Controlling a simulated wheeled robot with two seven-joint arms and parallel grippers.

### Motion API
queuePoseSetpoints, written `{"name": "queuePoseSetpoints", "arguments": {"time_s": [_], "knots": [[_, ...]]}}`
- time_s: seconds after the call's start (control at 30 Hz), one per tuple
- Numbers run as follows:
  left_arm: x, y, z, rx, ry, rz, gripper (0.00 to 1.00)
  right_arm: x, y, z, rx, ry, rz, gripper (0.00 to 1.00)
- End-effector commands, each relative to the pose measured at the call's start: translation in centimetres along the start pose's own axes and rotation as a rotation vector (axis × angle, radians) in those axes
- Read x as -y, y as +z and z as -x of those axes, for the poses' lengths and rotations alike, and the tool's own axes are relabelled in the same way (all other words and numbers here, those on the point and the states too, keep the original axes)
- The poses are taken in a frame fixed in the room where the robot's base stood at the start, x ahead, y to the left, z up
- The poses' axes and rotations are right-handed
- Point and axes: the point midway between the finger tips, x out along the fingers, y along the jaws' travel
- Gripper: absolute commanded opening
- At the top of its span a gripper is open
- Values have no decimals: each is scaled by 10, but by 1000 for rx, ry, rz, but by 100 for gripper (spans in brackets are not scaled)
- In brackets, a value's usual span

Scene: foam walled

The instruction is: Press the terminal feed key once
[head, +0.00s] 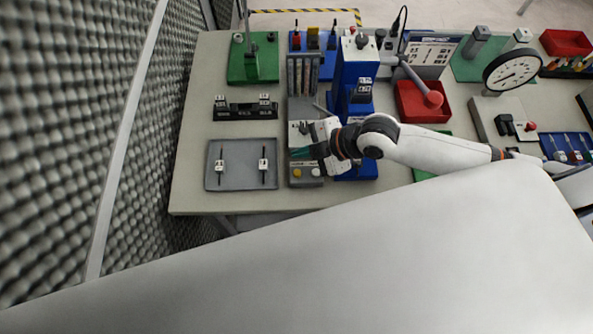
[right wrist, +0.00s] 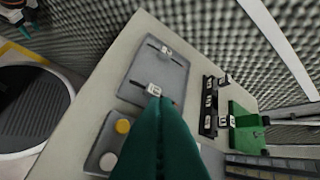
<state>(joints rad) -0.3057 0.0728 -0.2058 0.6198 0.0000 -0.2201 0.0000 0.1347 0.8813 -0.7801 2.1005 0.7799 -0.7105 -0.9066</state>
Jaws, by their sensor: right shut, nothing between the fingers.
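A small grey key box (head: 306,181) stands near the front edge of the table, with a yellow button (head: 297,173) and a pale button (head: 315,172) on top. In the right wrist view the yellow button (right wrist: 122,126) and pale button (right wrist: 108,161) show left of the fingers. No label for the feed key is readable. My right gripper (head: 298,153) is shut and empty, just behind the buttons in the head view. Its teal fingers (right wrist: 160,108) look apart from both buttons. What seems to be my left gripper (right wrist: 14,18) shows small in the wrist view's corner.
A grey tray (head: 212,179) with two labelled slots lies left of the key box. A black rack (head: 245,114) and a green fixture (head: 265,71) stand behind it. A blue press (head: 358,78) stands right of the gripper. A red bin (head: 407,112) is farther right.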

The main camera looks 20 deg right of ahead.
Motion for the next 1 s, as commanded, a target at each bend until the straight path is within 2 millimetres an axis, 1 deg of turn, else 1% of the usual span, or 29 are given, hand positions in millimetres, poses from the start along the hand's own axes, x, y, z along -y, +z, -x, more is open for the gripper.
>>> {"name": "queuePoseSetpoints", "arguments": {"time_s": [0.03, 0.17, 0.4, 0.63, 1.0], "knots": [[-4, 0, -9, 0, 5, -1, 36, -5, -5, -7, 0, 1, -1, 0], [-11, 0, -26, 3, 14, 1, 36, -14, -14, -19, 0, 1, -1, 0], [-12, -2, -60, 3, 15, 2, 36, -32, -31, -43, 0, 1, -1, 0], [-9, -2, -69, 4, 12, 4, 36, -40, -40, -55, -1, 1, -1, 0], [-6, -2, -69, 5, 8, 4, 36, -40, -40, -55, 0, 1, -1, 0]]}}
